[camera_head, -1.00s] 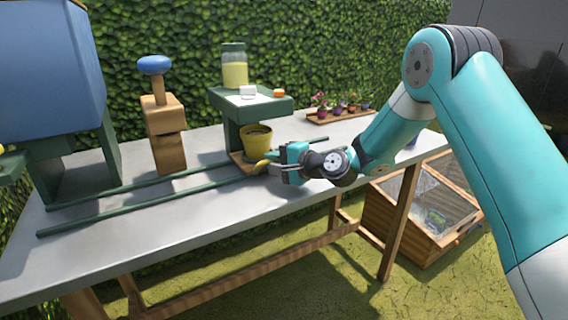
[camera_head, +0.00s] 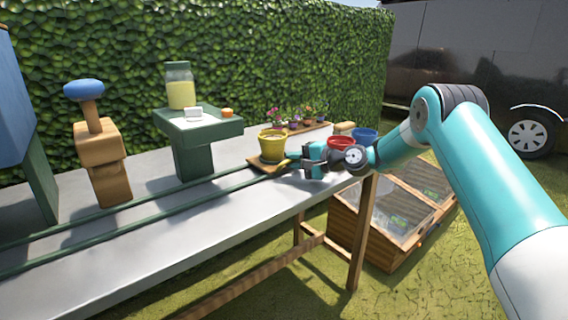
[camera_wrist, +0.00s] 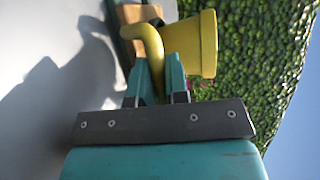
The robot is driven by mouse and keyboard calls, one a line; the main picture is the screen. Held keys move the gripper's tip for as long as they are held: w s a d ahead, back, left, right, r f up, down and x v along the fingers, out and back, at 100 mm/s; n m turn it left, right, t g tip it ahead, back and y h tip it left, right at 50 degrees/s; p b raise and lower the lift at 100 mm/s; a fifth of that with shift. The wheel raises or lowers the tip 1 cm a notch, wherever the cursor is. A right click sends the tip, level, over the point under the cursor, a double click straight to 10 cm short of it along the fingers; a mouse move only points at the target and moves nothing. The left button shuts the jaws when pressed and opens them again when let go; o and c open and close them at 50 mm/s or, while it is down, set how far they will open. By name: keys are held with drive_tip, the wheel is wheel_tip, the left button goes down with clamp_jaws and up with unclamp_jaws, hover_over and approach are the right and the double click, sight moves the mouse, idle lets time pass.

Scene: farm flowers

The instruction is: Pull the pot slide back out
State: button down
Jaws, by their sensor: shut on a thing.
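The pot slide (camera_head: 262,166) is a small wooden board on the green rails, with a yellow handle (camera_wrist: 152,50) at its near side. A yellow pot (camera_head: 272,146) with dark soil stands upright on it; the pot also shows in the wrist view (camera_wrist: 196,45). My gripper (camera_head: 298,163) is shut on the yellow handle. In the wrist view the gripper's two teal fingers (camera_wrist: 157,80) stand on either side of the handle. The slide sits to the right of the green stand (camera_head: 195,160), clear of its overhanging top.
Two green rails (camera_head: 140,215) run along the grey table (camera_head: 190,240). A wooden post with a blue knob (camera_head: 84,88) stands left. A jar (camera_head: 180,86) is on the stand. Red (camera_head: 340,143) and blue pots (camera_head: 364,134) stand at the right end, near small potted flowers (camera_head: 296,117).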

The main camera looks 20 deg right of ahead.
drive_tip(key=shift+w+d, duration=0.15)
drive_tip(key=shift+d, duration=0.2)
drive_tip(key=c, duration=1.1)
unclamp_jaws()
drive_tip(key=shift+d, duration=0.2)
drive_tip(key=shift+c, duration=0.2)
drive_tip(key=shift+a, duration=0.1)
drive_tip(key=v, duration=1.7)
drive_tip(key=shift+s, duration=0.2)
